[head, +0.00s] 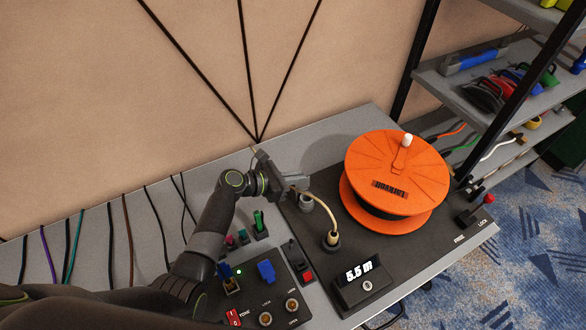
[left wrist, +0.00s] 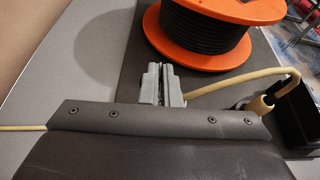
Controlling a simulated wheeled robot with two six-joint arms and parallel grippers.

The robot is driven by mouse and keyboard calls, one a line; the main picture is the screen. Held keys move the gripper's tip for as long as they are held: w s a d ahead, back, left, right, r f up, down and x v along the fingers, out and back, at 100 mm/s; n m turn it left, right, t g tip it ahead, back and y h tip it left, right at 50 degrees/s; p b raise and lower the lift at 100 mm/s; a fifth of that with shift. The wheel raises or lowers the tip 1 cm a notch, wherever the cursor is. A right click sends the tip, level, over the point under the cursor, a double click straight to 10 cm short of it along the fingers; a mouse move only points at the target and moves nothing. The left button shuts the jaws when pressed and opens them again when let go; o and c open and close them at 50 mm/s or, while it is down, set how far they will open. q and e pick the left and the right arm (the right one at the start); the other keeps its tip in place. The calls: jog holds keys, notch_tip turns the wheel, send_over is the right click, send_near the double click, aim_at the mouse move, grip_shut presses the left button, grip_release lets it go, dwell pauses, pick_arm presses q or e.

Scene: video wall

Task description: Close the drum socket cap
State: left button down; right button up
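I cannot tell for sure which part is the drum socket cap. The orange drum (head: 398,165) stands on a dark base. A beige cable (head: 325,208) passes close behind the fingers and runs down to a plug (head: 332,239) standing in a socket on the base. Part of the cable is hidden by my gripper. My right gripper is not in view.
In front lies a dark panel with blue flaps (head: 266,271), round sockets (head: 265,318) and a red switch (head: 234,317). A display (head: 362,280) reads 5.5 m. A red-knobbed lever (head: 474,208) stands at right. A shelf rack (head: 490,75) rises behind. Coloured cables hang at left.

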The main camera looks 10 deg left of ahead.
pick_arm(q)
jog(key=shift+s+d+f+m+t+y+p, duration=0.1)
jog(key=shift+s+d+m+t+y+p, duration=0.35)
jog(key=shift+s+m+t, duration=0.5)
jog(key=shift+d, duration=0.1)
jog(key=shift+w, duration=0.1)
jog(key=c, duration=1.6)
grip_release()
jog(key=shift+c, duration=0.2)
jog(key=b+v, duration=0.1)
jog(key=v, duration=1.6)
jog(key=shift+a, duration=0.3)
jog(key=shift+w, duration=0.1)
